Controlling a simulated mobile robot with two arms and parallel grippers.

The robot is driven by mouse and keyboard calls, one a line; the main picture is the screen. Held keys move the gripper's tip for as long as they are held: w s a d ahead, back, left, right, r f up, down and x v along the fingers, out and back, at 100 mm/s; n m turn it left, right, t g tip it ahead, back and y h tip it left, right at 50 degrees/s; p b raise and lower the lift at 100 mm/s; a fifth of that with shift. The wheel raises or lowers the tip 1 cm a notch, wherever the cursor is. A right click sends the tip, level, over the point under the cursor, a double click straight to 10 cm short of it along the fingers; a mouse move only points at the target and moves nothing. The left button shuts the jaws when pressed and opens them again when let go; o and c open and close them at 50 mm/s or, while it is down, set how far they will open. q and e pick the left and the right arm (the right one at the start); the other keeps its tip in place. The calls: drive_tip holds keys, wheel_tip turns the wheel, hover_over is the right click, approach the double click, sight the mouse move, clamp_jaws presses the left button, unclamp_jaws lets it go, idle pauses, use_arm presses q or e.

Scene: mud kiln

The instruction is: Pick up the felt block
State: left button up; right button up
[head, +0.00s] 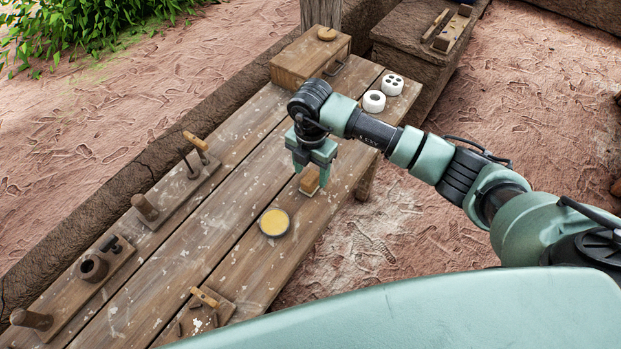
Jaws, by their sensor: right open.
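A small tan and brown block (308,187), which looks like the felt block, lies on the wooden table (215,215) near its right edge. My right gripper (311,174) points down just above the block, with its fingers open. The gripper partly covers the block in this view. I cannot tell whether the fingertips are beside the block or still above it. My left gripper is not in view.
A round dish of yellow stuff (274,222) sits close to the block, on the near side. Wooden tool racks (180,190) line the left edge.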

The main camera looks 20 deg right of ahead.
sight(310, 177)
drive_tip(key=shift+f, duration=1.45)
clamp_jaws()
drive_tip(key=shift+r, duration=0.15)
wheel_tip(310, 177, up, 20)
drive_tip(key=b, duration=0.3)
